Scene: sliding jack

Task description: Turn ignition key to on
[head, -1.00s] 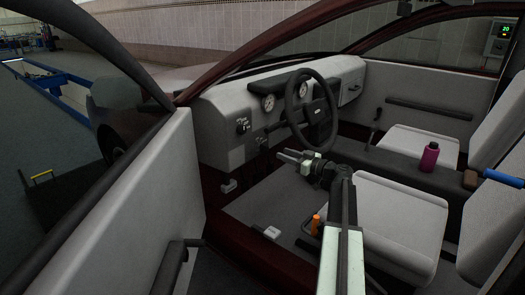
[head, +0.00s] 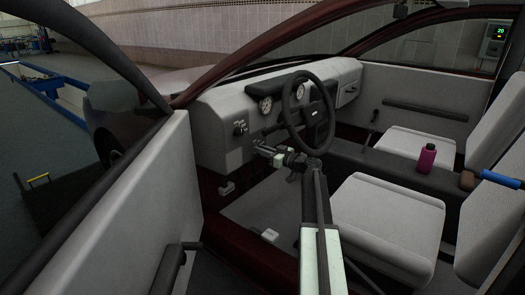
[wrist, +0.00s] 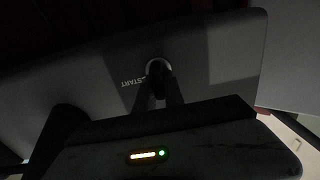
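The ignition switch shows in the wrist view as a pale ring (wrist: 157,65) on a grey panel, with the label START (wrist: 130,82) upside down beside it. A dark shape, which looks like the key (wrist: 156,68), stands in the ring, partly hidden by my fingers. My gripper (wrist: 158,82) has its two dark fingertips at this shape, one on each side. I cannot tell whether they touch it or have closed on it. In the head view my gripper (head: 260,150) is at the lower dashboard, left of the steering wheel (head: 309,112); the key is not distinguishable there.
The dashboard (head: 215,130) is close ahead of my gripper. The open door (head: 150,200) is at the left. The driver's seat (head: 385,220) is right of my arm. A purple bottle (head: 427,158) stands on the centre console. A pedal-like pale block (head: 268,235) is on the floor.

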